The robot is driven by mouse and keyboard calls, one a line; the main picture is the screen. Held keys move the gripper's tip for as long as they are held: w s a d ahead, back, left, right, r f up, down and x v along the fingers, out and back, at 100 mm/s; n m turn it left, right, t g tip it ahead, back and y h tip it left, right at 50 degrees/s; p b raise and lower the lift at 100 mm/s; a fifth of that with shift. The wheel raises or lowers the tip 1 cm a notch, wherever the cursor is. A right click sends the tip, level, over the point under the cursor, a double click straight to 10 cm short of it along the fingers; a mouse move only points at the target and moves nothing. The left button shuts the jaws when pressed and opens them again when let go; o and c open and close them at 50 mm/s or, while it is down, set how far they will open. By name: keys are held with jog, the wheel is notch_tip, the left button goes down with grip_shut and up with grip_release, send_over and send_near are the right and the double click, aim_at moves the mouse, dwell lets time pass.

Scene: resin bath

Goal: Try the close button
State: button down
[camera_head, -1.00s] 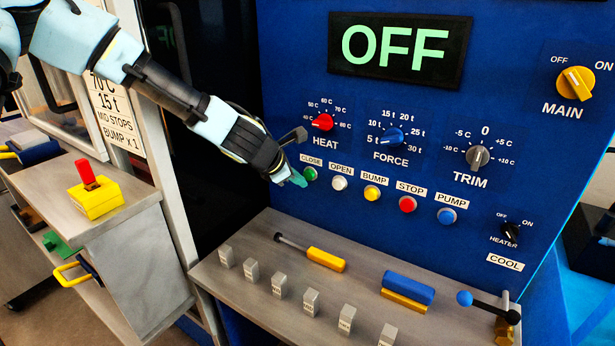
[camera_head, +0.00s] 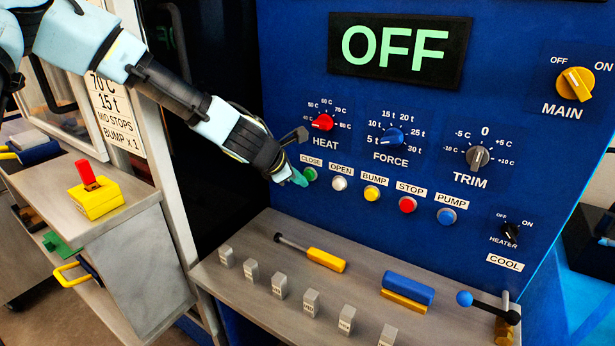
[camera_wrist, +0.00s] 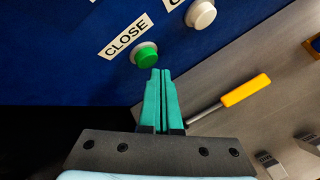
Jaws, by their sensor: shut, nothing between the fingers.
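The green CLOSE button (camera_head: 310,174) is on the blue panel (camera_head: 400,180), under its CLOSE label, at the left of the button row. My gripper (camera_head: 300,179) is shut and empty, its teal fingertips right beside the green button in the head view. In the wrist view the green button (camera_wrist: 145,55) lies just beyond the tips of my shut gripper (camera_wrist: 159,72). I cannot tell whether the tips touch it. The display (camera_head: 398,50) reads OFF.
The white OPEN button (camera_head: 339,183) is close to the right, then the yellow BUMP button (camera_head: 372,192). The red HEAT knob (camera_head: 322,122) is above. A shelf below carries a yellow-handled tool (camera_head: 326,259) and several grey blocks. The yellow MAIN knob (camera_head: 575,84) is at upper right.

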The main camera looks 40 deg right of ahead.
jog(key=shift+w+d, duration=0.1)
jog(key=shift+d, duration=0.15)
jog(key=shift+w+d, duration=0.15)
jog(key=shift+d, duration=0.35)
dwell(0.8)
jog(key=shift+a, duration=0.1)
jog(key=shift+s+a+b, duration=0.25)
jog(key=shift+a+b, duration=0.05)
jog(key=shift+a, duration=0.5)
jog(key=shift+s+a+b, duration=0.2)
jog(key=shift+a+b, duration=0.15)
jog(key=shift+a, duration=0.45)
jog(key=shift+s+a+b, duration=0.25)
jog(key=shift+a+b, duration=0.05)
jog(key=shift+a, duration=0.55)
jog(key=shift+s+a+b, duration=0.2)
jog(key=shift+a+b, duration=0.15)
jog(key=shift+a, duration=0.45)
